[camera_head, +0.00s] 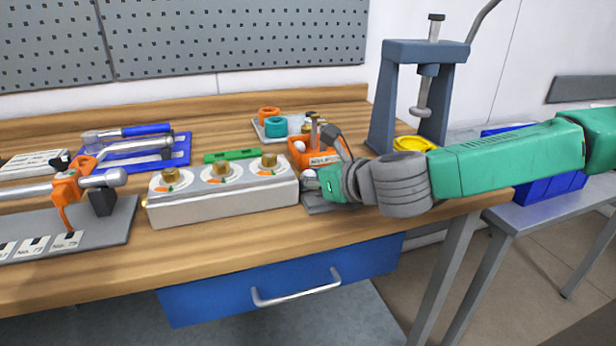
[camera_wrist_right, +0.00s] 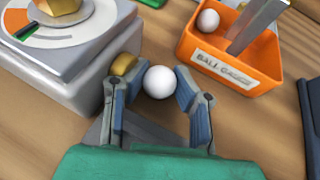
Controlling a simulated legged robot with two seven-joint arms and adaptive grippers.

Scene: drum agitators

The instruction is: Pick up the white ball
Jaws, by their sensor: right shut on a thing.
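A white ball (camera_wrist_right: 159,82) sits between the two blue-grey fingertips of my right gripper (camera_wrist_right: 158,88) in the right wrist view. The gripper is shut on it. In the head view my right gripper (camera_head: 318,180) is low over the table's right part, just right of the silver box, and the ball is mostly hidden there. A second white ball (camera_wrist_right: 207,20) lies in the orange bin labelled "BALL GAUGE" (camera_wrist_right: 228,72). My left gripper is not in view.
The silver box with brass knobs (camera_head: 225,202) stands close beside my right gripper. The orange bin (camera_head: 318,160) is just behind it. A blue-grey press (camera_head: 383,100) stands at the back right. Teal and orange rings (camera_head: 275,127) lie farther back.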

